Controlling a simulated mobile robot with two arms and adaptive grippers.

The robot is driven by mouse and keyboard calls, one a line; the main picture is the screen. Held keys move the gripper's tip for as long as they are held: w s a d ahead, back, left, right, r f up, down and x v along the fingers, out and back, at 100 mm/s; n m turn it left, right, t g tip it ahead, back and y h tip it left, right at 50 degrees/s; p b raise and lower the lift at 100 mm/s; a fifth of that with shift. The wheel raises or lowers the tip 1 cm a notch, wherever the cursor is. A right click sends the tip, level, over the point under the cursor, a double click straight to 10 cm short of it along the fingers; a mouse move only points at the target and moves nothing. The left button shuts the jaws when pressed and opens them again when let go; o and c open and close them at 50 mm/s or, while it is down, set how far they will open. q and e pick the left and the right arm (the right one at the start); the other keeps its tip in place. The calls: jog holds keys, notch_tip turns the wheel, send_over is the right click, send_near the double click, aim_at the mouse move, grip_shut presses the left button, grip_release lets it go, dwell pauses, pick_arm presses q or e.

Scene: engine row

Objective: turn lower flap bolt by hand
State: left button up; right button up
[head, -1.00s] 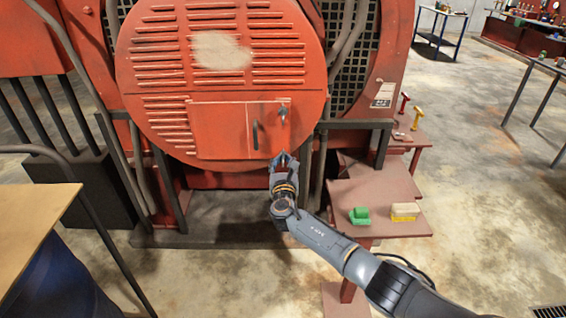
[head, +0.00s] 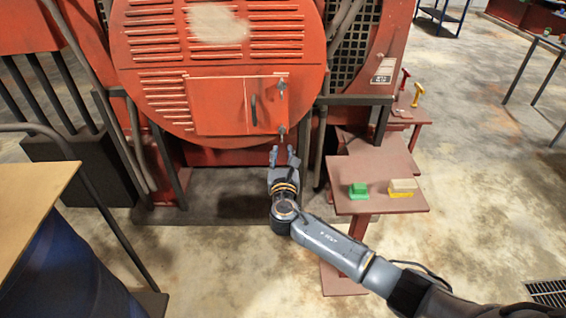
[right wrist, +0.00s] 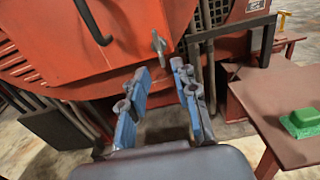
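The round red cover (head: 150,110) holds a rectangular flap (head: 220,115) with a dark curved handle (head: 254,110). The lower flap bolt (head: 281,132), a small grey metal piece, sits at the flap's lower right corner. A similar upper bolt (head: 282,87) sits above it. My right gripper (head: 282,156) is open and empty just below the lower bolt, apart from it. In the right wrist view the lower bolt (right wrist: 158,45) stands beyond the gap between the spread blue fingers (right wrist: 160,80). My left gripper is not in view.
A red side table (head: 375,165) at right carries a green block (head: 358,190) and a pale-and-yellow block (head: 402,187). Vertical pipes and a dark bracket (head: 355,100) flank the cover. A wooden-topped table (head: 35,195) stands at left. Concrete floor is clear in front.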

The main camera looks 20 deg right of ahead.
jog(key=v, duration=0.3)
jog(key=shift+s+a, duration=0.1)
jog(key=shift+s, duration=0.2)
jog(key=s+d+f+m+g+y+b, duration=0.15)
jog(key=s+f+m+g, duration=0.35)
jog(key=f, duration=0.8)
jog(key=s+d+f+m+g, duration=0.1)
jog(key=s+d+f+m, duration=0.15)
jog(key=s+f, duration=0.75)
jog(key=s+d+f+m+g+y+b, duration=0.1)
jog(key=s+f+m+g, duration=0.3)
jog(key=f, duration=1.2)
jog(key=s+f+m+g, duration=0.2)
jog(key=s+f+m, duration=0.4)
jog(key=s, duration=0.7)
jog(key=s+f+m+g+y+b, duration=0.1)
jog(key=s+f+m, duration=0.5)
jog(key=s, duration=0.7)
jog(key=s+f+m+g+y, duration=0.1)
jog(key=s+f+m+g, duration=0.2)
jog(key=s+f+m, duration=0.4)
jog(key=s, duration=0.6)
jog(key=shift+s+a, duration=0.2)
jog(key=shift+a, duration=0.2)
